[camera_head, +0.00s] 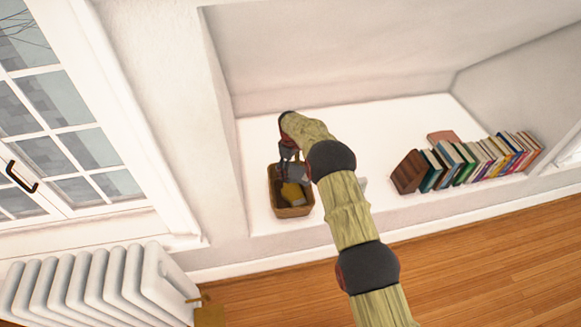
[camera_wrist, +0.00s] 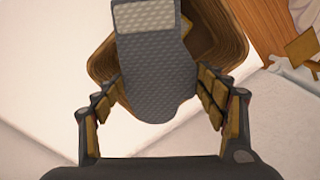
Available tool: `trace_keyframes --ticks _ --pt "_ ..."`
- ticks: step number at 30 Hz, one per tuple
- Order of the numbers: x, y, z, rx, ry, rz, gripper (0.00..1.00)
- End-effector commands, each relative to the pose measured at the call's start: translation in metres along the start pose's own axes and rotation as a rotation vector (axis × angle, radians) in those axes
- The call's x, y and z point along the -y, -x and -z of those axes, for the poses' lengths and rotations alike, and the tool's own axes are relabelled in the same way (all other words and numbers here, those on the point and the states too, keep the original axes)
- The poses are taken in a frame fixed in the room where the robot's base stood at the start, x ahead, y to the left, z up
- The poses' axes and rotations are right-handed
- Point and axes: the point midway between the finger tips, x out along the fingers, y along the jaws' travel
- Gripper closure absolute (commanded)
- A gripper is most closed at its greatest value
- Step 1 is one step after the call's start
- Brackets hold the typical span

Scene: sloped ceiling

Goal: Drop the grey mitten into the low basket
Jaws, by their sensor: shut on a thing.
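The grey mitten (camera_wrist: 155,70) is dark, textured, with a pale cuff band, and lies between my fingers in the wrist view. My gripper (camera_wrist: 160,112) is shut on it. The low basket (camera_wrist: 235,45) is brown and woven and is behind the mitten, which hides much of its opening. In the head view the basket (camera_head: 293,211) stands on the white ledge at the left.
A row of books (camera_head: 470,163) stands on the ledge to the right. White walls close the alcove at the back and left. A white radiator (camera_head: 95,285) and a glazed door (camera_head: 60,120) are at the left. The ledge between basket and books is mostly clear.

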Motion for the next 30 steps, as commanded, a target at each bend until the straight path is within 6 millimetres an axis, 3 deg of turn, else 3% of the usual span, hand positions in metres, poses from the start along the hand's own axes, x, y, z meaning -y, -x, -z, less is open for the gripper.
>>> trace_keyframes --ticks 4,14,15,25,30 --pt "0.0005 -0.0147 -0.0002 0.000 0.000 0.000 0.53" --pt "0.0004 -0.0177 -0.0001 0.000 -0.001 0.000 0.53" --pt "0.0004 -0.0176 -0.0001 0.000 -0.001 0.000 0.26" --pt "0.0006 -0.0179 -0.0002 0.000 0.000 0.000 0.07" --pt "0.0006 -0.0179 -0.0003 0.000 0.000 0.000 0.07"
